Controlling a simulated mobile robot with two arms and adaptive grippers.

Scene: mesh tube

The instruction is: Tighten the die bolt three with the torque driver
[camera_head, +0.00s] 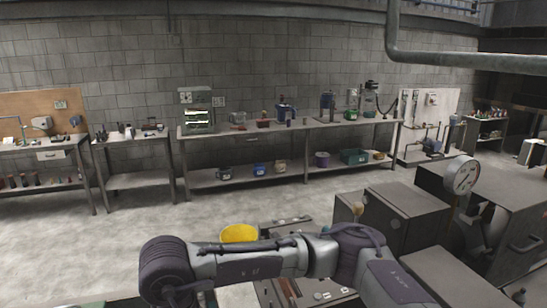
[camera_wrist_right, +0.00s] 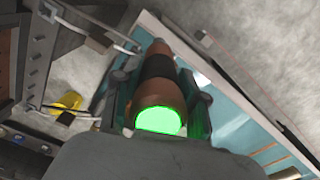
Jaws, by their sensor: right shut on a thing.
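My right gripper (camera_wrist_right: 158,88) is in the right wrist view, shut on the torque driver (camera_wrist_right: 158,68). The driver is a brown cylinder with a black band and a bright green glowing end facing the camera. Its far end points away from the wrist, towards the top of the picture. In the head view an arm of mine crosses the lower middle, and its gripper is hidden or out of frame. My left gripper is in neither view. I cannot make out die bolt three in either view.
A yellow bucket (camera_head: 240,233) stands behind my arm, and it also shows in the right wrist view (camera_wrist_right: 67,102). Grey metal machine blocks (camera_head: 405,217) and a round dial gauge (camera_head: 462,175) are at the right. A long workbench (camera_head: 250,133) lines the back wall. Open floor lies at the left.

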